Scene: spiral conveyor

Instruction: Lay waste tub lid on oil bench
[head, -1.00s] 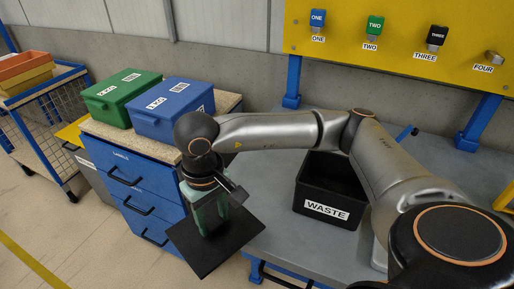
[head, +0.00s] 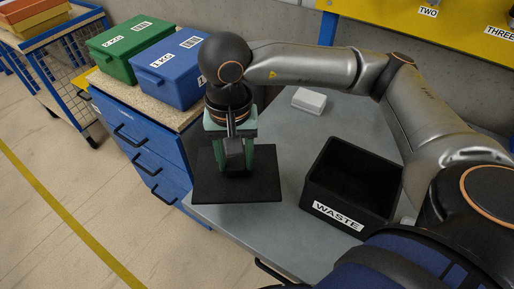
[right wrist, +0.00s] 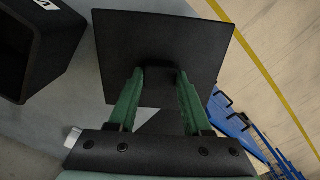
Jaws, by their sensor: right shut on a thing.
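The waste tub lid (head: 262,187) is a flat black square plate. My right gripper (head: 234,168) is shut on the lid's raised middle and holds it level at the left end of the grey oil bench (head: 300,128). In the right wrist view the lid (right wrist: 195,30) lies across the green fingers of the gripper (right wrist: 158,85), partly past the bench edge. I cannot tell whether the lid touches the bench top. The black waste tub (head: 335,213), labelled WASTE, stands open on the bench to the right of the lid. My left gripper is not in view.
A blue drawer cabinet (head: 140,160) stands left of the bench, with a green box (head: 122,45) and a blue box (head: 170,75) on top. A small white box (head: 309,100) lies on the bench behind the tub. Bare bench shows between lid and tub.

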